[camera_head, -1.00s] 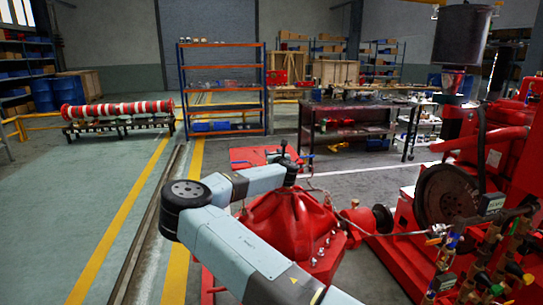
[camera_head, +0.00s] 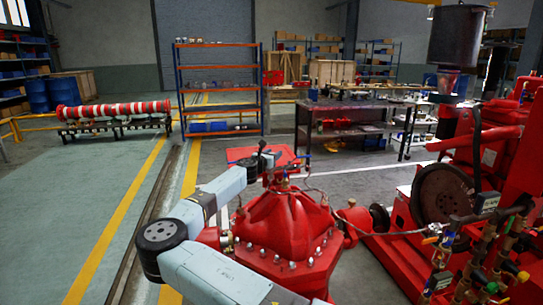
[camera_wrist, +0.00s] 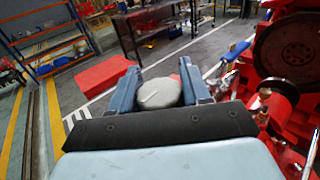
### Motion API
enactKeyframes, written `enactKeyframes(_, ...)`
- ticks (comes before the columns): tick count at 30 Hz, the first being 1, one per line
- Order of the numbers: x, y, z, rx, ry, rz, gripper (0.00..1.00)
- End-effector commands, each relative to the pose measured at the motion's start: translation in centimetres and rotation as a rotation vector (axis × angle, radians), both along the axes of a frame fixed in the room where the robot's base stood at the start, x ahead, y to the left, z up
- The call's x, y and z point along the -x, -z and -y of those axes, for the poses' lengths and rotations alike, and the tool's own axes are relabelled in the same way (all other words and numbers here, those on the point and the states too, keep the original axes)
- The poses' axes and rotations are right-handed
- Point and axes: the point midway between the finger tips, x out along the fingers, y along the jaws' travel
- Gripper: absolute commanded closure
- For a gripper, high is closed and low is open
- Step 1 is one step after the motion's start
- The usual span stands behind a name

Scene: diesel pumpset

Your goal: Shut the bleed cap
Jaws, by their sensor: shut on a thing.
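A round grey cap (camera_wrist: 160,94) sits between the two blue fingers of my gripper (camera_wrist: 160,86) in the wrist view. My gripper is shut on it, with one finger on each side. In the head view my gripper (camera_head: 268,160) is at the top of the red pump casing (camera_head: 285,225). The cap cannot be made out clearly there.
A blue-handled valve (camera_wrist: 238,50) is right of the cap, beside thin pipework. The red engine with its dark flywheel (camera_head: 442,195) stands at the right. A dark workbench (camera_head: 345,120) and an orange-and-blue shelf (camera_head: 220,90) are behind.

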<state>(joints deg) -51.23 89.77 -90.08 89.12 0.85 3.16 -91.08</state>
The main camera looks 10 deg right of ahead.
Motion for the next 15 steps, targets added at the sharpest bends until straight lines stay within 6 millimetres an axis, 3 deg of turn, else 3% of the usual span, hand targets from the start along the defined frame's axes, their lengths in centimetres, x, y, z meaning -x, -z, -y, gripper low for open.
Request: enactKeyframes(15,-0.05,-0.19,-0.07,0.000,0.080,0.001,0.84)
